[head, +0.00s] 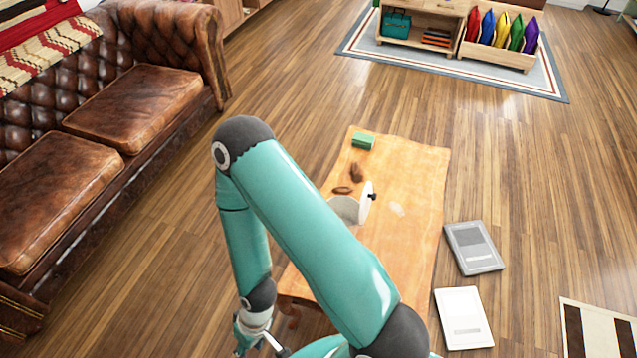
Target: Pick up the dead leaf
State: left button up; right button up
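Two small brown pieces lie on the light wooden table (415,230) in the head view. One is a curled, upright-looking brown piece (356,172); the other is a flatter, darker brown piece (342,190) just in front of it. Either could be the dead leaf; I cannot tell which at this size. My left gripper (260,344) hangs low at the bottom left, beside the table's near left corner and well away from both pieces. Its fingers are partly cut off by the frame edge, so its opening is unclear. My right gripper is not in view.
A green block (363,141) lies at the table's far end. A grey panel (474,248) and a white panel (464,318) lie to the right. A leather sofa (130,105) stands left.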

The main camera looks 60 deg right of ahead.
aim_at(341, 189)
jog(key=i, duration=2.95)
jog(key=z, duration=2.55)
jog(key=i, duration=2.15)
jog(key=z, duration=0.6)
